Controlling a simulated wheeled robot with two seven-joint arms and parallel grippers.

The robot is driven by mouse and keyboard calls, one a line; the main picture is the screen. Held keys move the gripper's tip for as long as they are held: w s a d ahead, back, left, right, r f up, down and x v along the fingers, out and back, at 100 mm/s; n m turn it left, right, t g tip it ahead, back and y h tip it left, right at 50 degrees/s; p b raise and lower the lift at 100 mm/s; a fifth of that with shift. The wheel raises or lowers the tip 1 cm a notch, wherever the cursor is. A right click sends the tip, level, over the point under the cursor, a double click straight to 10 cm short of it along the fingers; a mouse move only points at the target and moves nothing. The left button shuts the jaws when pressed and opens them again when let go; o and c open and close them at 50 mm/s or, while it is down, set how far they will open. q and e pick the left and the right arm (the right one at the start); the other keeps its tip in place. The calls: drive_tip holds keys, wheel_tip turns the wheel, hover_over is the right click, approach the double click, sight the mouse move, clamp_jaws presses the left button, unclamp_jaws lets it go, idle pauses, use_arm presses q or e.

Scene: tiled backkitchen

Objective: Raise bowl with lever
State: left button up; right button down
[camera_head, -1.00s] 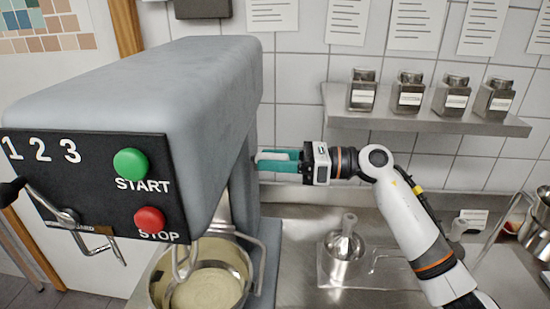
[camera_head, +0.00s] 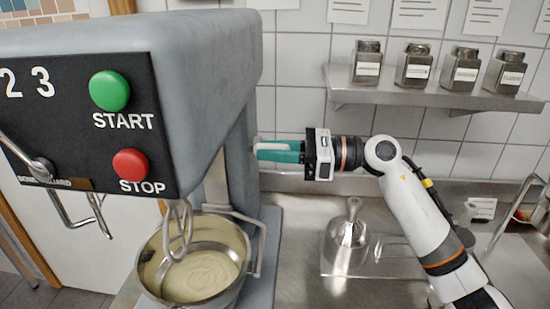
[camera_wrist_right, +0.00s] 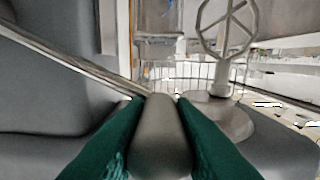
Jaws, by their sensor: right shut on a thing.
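The grey mixer (camera_head: 205,60) fills the left of the head view, with its metal bowl (camera_head: 243,250) under the head. The bowl holds pale batter or dough, and a metal beater (camera_head: 178,235) hangs into it. My right gripper (camera_head: 262,150) is beside the mixer's column. Its green fingers are shut on a grey, rounded handle, which I take to be the lever (camera_wrist_right: 160,130). In the right wrist view the lever lies between both fingers, with a metal rod beyond it. The column hides part of the lever in the head view. My left gripper is out of view.
The mixer's front panel has a green START button (camera_head: 110,91) and a red STOP button (camera_head: 131,165). A wall shelf (camera_head: 430,95) with several jars is at the upper right. A metal funnel-like vessel (camera_head: 346,235) stands on the steel counter (camera_head: 300,270).

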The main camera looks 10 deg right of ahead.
wheel_tip(320, 180, down, 9)
drive_tip(key=s+n+b, duration=0.2)
drive_tip(key=n+b, duration=0.1)
drive_tip(key=b, duration=0.9)
drive_tip(key=shift+a+n+b, duration=0.25)
drive_tip(key=shift+n+b, duration=0.05)
drive_tip(key=c, duration=1.2)
unclamp_jaws()
drive_tip(key=shift+r, duration=0.15)
wheel_tip(320, 180, up, 10)
drive_tip(key=shift+b, duration=0.35)
drive_tip(key=shift+c, duration=0.3)
